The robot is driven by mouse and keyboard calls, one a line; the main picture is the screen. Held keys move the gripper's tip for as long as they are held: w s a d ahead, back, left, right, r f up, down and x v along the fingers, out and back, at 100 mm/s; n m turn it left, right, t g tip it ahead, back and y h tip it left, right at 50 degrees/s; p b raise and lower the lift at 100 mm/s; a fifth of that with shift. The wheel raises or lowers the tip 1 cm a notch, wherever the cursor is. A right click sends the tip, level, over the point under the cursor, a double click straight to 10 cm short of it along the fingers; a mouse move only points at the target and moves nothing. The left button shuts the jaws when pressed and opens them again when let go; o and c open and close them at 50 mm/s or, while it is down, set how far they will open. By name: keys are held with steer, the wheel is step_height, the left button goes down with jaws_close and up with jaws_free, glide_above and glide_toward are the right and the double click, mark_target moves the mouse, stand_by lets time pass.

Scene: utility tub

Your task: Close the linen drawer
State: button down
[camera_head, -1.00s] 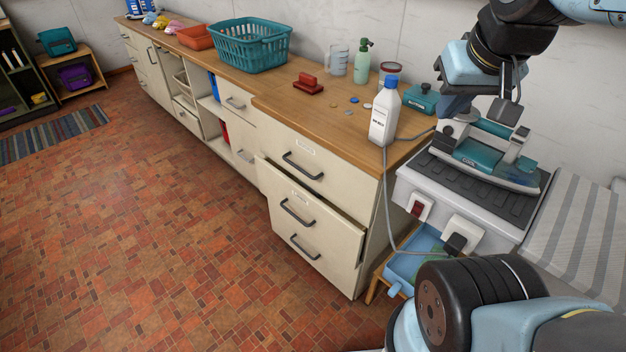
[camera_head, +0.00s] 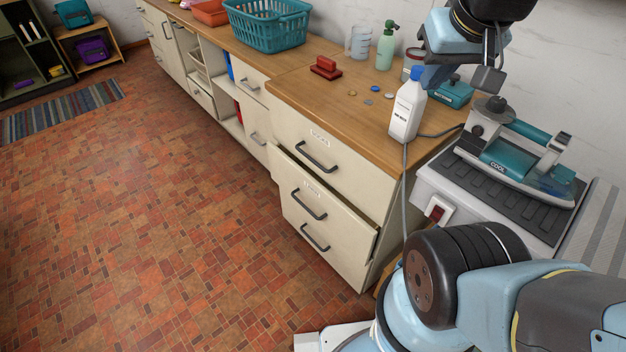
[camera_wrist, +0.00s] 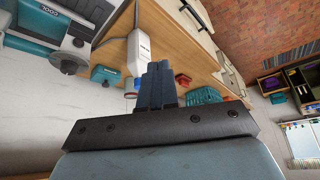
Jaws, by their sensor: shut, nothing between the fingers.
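The middle drawer (camera_head: 328,208) of the near cabinet stands slightly open. Its front juts out beyond the top drawer (camera_head: 325,155), with a dark gap along its upper edge. It has a dark bar handle (camera_head: 308,205) and a small label, too small to read surely; I take it as the linen drawer.
A teal iron (camera_head: 520,160) rests on a grey stand right of the cabinet, with a cord (camera_head: 406,185) hanging by the cabinet corner. A teal basket (camera_head: 270,25) and red brush (camera_head: 325,68) are on the counter (camera_head: 330,90). The tiled floor (camera_head: 150,220) before the drawers is clear.

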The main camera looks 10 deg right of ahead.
steer(key=shift+w, duration=0.1)
steer(key=w+a+f+n+g+h, duration=0.25)
steer(key=w+a+f+n, duration=0.25)
steer(key=w+f+n, duration=0.5)
steer(key=w+a+f+n+g+h, duration=0.1)
steer(key=w+a+f+n+h, duration=0.3)
steer(key=w+f+n, duration=0.65)
steer(key=a+f+n+t+h, duration=0.1)
steer(key=a+f+n+h, duration=0.1)
steer(key=a+f+n, duration=0.8)
steer(key=n+t, duration=0.2)
steer(key=n, duration=1)
glide_toward(321, 194)
steer(key=shift+y, duration=0.35)
steer(key=shift+d+x, duration=0.25)
steer(key=shift+x, duration=2.8)
steer(key=shift+r, duration=0.15)
